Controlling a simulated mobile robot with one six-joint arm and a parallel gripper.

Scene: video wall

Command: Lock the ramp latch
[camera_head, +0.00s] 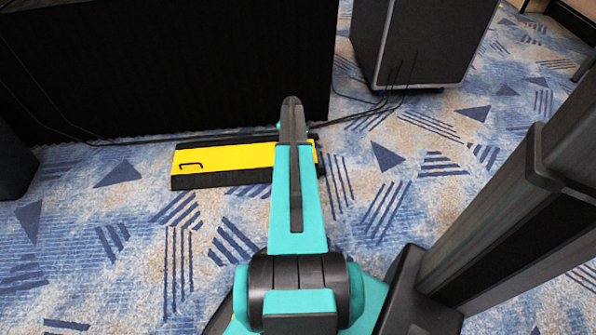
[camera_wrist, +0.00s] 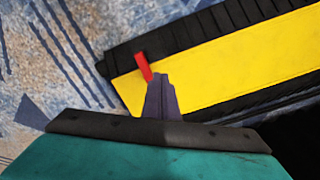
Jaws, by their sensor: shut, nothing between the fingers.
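The cable ramp (camera_head: 228,158) lies on the carpet in the head view, with a yellow lid and black sloped edges. My arm covers part of its right end. In the wrist view the yellow lid (camera_wrist: 235,65) runs to the upper right. A small red latch (camera_wrist: 142,64) sits at the lid's near corner, slanting from the black edge onto the yellow. My gripper (camera_wrist: 160,78) is shut and empty, its tips just beside the latch's lower end. I cannot tell if they touch. The latch is hidden in the head view.
A black draped wall (camera_head: 170,70) stands behind the ramp. A dark speaker-like box (camera_head: 420,45) stands at the back right. Thin black cables (camera_head: 380,100) run along the floor. The patterned carpet (camera_head: 110,240) in front of the ramp is clear.

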